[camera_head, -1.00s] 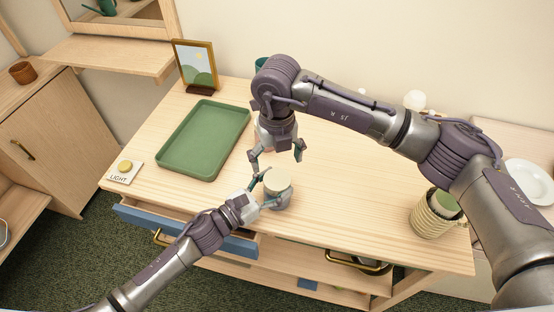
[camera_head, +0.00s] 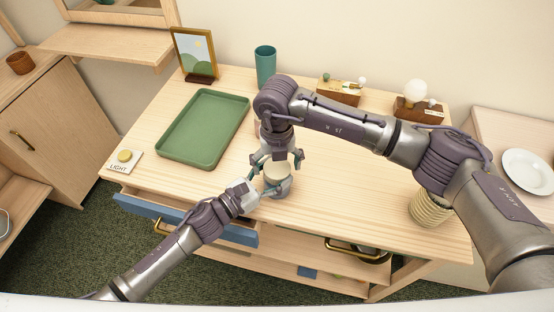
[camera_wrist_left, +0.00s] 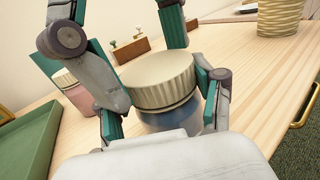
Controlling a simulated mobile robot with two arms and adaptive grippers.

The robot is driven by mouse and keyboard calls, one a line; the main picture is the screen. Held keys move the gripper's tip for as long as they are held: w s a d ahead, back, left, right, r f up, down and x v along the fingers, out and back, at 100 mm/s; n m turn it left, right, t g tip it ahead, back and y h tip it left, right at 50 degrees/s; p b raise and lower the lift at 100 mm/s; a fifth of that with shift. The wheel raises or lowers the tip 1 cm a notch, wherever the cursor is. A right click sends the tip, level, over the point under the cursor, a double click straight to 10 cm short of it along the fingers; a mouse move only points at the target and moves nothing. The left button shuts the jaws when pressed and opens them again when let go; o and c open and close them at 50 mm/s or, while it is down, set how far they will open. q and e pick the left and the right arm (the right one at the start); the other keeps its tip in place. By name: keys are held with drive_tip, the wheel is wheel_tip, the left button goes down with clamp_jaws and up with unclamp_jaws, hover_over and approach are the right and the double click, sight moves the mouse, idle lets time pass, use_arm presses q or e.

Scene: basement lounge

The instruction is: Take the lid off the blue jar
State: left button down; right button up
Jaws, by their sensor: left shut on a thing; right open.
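The blue jar (camera_wrist_left: 172,121) has a ribbed cream lid (camera_wrist_left: 158,80) seated on top and stands upright near the table's front edge. In the head view its lid (camera_head: 277,173) shows between my two grippers. My left gripper (camera_head: 264,189) is shut on the jar's body from the front left; its teal pads press the sides below the lid in the left wrist view. My right gripper (camera_head: 277,162) is open, pointing down just above and around the lid. Whether its fingers touch the lid cannot be told.
A green tray (camera_head: 160,150) lies to the left, a LIGHT switch card (camera_head: 122,161) beside it. A pink jar (camera_wrist_left: 76,96) stands behind.

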drive_tip(key=c, duration=1.2)
drive_tip(key=n, duration=0.4)
idle(0.4)
drive_tip(key=o, duration=1.3)
drive_tip(key=shift+r, duration=0.1)
